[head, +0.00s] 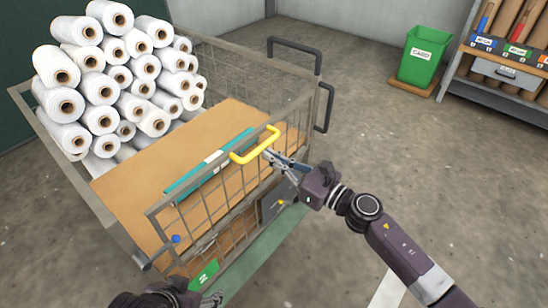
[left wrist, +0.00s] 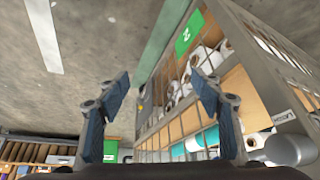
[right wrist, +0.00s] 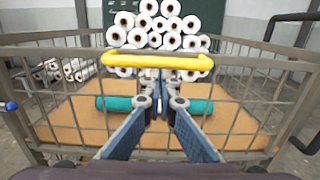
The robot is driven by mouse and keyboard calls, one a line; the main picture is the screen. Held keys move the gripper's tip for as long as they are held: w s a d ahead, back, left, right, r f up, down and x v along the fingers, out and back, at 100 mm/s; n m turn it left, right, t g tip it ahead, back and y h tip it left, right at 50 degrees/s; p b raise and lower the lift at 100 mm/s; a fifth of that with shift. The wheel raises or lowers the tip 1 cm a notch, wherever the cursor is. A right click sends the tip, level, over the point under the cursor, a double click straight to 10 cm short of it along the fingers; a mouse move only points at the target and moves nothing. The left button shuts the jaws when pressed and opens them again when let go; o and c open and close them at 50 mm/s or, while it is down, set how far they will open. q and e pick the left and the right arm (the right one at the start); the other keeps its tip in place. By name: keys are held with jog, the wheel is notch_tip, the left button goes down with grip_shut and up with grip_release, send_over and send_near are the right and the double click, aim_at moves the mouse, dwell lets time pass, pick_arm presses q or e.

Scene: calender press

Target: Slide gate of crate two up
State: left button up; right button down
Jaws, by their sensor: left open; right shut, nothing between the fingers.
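The wire-mesh crate two (head: 300,75) carries a green label with a 2 (left wrist: 189,33) low on its near side. The label also shows in the head view (head: 203,274). The near mesh panel, the gate (head: 236,190), has a yellow handle (head: 257,153) on its top edge. The handle spans the right wrist view (right wrist: 155,60). My right gripper (head: 270,155) is shut and empty. Its fingertips (right wrist: 162,90) are just below the handle bar in that view; I cannot tell whether they touch it. My left gripper (left wrist: 160,80) is open and empty, low near the label.
A brown board (head: 150,190) inside the crate bears a teal roll (head: 190,180) and many stacked white rolls (head: 100,120). A blue knob (head: 176,239) sits at the gate's left end. A green bin (head: 425,55) and a shelf (head: 500,85) stand far right. Floor between is clear.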

pick_arm(q)
jog(key=shift+s+a+f+g+p, duration=0.1)
jog(key=shift+s+a+g+p, duration=0.2)
jog(key=shift+s, duration=0.45)
jog(key=shift+s+a+g+p, duration=0.1)
jog(key=shift+s+g, duration=0.25)
jog(key=shift+s, duration=0.4)
jog(key=shift+s+a+f+g+p, duration=0.1)
jog(key=shift+s+a+g, duration=0.2)
jog(key=shift+s, duration=0.45)
pick_arm(e)
jog(key=shift+w+r, duration=0.1)
jog(key=shift+r, duration=1.1)
pick_arm(q)
jog(key=shift+d, duration=0.1)
pick_arm(e)
jog(key=shift+d, duration=0.25)
jog(key=f+v, duration=0.1)
jog(key=v, duration=1)
jog(key=shift+s+d, duration=0.15)
jog(key=shift+s, duration=0.2)
